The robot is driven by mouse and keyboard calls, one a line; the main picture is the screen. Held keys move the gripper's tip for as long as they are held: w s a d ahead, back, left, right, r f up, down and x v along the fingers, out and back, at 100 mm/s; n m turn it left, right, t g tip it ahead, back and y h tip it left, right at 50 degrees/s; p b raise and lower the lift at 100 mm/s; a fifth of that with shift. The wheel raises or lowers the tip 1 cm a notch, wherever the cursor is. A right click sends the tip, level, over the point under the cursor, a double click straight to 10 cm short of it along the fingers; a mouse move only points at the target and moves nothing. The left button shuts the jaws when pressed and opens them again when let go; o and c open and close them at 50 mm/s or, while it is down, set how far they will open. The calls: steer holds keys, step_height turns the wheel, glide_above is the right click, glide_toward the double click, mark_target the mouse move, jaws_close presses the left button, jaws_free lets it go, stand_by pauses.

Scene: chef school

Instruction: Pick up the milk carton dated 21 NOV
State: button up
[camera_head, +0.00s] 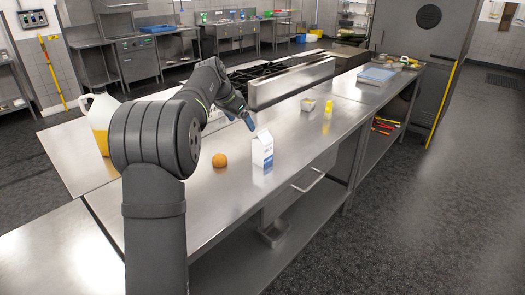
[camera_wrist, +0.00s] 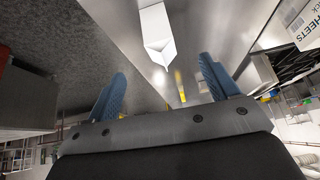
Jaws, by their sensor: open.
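A white and blue milk carton (camera_head: 262,152) stands upright on the steel counter, near its front edge. Its printing is too small to read, so I cannot make out a date. My gripper (camera_head: 239,118) is above and behind the carton in the head view, apart from it, with its blue fingers spread. In the wrist view my gripper (camera_wrist: 164,82) shows two blue fingers wide apart with nothing between them. The white carton (camera_wrist: 157,30) shows beyond the fingertips, near the top middle.
An orange round item (camera_head: 220,160) lies left of the carton. A jug of yellow liquid (camera_head: 101,122) stands farther left. A small container (camera_head: 308,105) and a yellow item (camera_head: 328,106) stand to the right. A stove (camera_head: 262,72) lies behind.

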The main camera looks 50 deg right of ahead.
mark_target(257, 137)
steer(key=shift+h, duration=0.3)
steer(key=x, duration=1.1)
steer(key=shift+w+d+r, duration=0.1)
steer(key=shift+d+r, duration=0.15)
steer(key=shift+d, duration=0.1)
steer(key=x, duration=0.3)
steer(key=s+x, duration=0.1)
steer(key=shift+w+d, duration=0.1)
steer(key=shift+d, duration=0.25)
steer(key=shift+d+f, duration=0.25)
steer(key=shift+f, duration=0.15)
steer(key=shift+c, duration=0.4)
steer(key=shift+r, duration=0.1)
steer(key=c, duration=1.3)
